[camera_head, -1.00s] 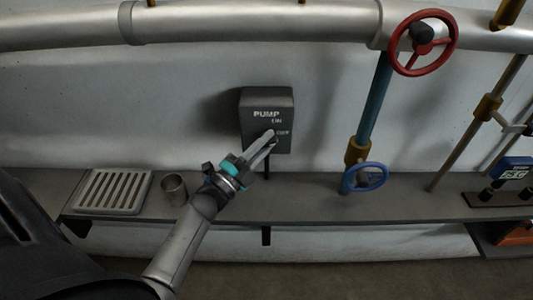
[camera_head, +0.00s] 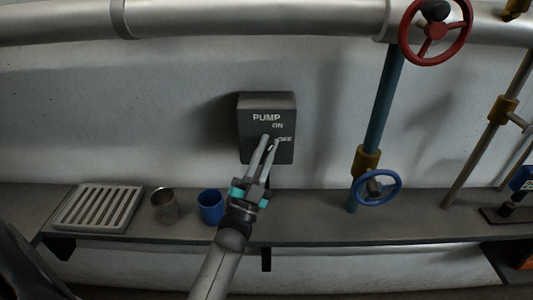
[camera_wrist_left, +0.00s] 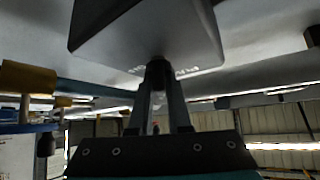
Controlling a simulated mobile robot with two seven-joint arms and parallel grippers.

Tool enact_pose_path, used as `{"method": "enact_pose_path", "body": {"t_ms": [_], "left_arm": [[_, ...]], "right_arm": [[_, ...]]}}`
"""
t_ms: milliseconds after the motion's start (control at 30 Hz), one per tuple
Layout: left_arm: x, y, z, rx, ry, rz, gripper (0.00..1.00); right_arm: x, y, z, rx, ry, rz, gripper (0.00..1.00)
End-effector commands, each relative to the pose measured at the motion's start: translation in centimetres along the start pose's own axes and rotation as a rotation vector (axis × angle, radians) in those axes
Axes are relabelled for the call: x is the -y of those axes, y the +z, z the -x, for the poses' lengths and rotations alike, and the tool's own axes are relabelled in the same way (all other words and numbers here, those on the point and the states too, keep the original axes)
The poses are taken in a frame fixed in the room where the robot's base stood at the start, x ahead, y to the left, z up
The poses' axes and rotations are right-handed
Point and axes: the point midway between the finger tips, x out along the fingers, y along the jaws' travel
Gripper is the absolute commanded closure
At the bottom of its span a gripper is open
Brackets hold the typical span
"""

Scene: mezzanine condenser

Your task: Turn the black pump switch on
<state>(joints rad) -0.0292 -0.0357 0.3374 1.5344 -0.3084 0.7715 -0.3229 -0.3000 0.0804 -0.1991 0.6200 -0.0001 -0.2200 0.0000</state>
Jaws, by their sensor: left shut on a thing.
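The pump switch is a dark grey box (camera_head: 255,106) on the wall, marked PUMP, ON and OFF. My left gripper (camera_head: 270,140) is at the front face of the box, beside the ON and OFF marks. Its two long fingers are shut on the small black switch knob, which they largely hide, so I cannot tell which mark it points to. My right gripper is not in view.
Below the box runs a grey shelf (camera_head: 310,228) with a slotted tray (camera_head: 97,207), a metal cup (camera_head: 164,206) and a blue cup (camera_head: 210,207). To the right are a blue valve wheel (camera_head: 378,188) and a red valve wheel (camera_head: 436,32) on pipes. A large pipe (camera_head: 250,18) crosses above.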

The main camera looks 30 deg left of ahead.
Motion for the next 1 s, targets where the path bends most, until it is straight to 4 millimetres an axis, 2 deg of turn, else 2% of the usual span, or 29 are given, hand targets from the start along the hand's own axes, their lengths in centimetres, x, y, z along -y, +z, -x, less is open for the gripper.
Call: {"method": "enact_pose_path", "body": {"t_ms": [467,500,733,1000], "left_arm": [[-0.01,0.04,0.04,0.003,-0.012,0.014,1.0],[-0.01,0.04,0.04,0.003,-0.012,0.014,0.82],[-0.01,0.03,0.02,0.002,-0.011,0.012,0.56],[-0.02,0.02,0.08,0.001,-0.01,0.011,0.54]], "right_arm": [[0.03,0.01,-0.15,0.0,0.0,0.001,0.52],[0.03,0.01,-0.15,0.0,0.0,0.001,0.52],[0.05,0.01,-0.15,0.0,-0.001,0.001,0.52],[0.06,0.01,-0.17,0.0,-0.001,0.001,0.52]]}}
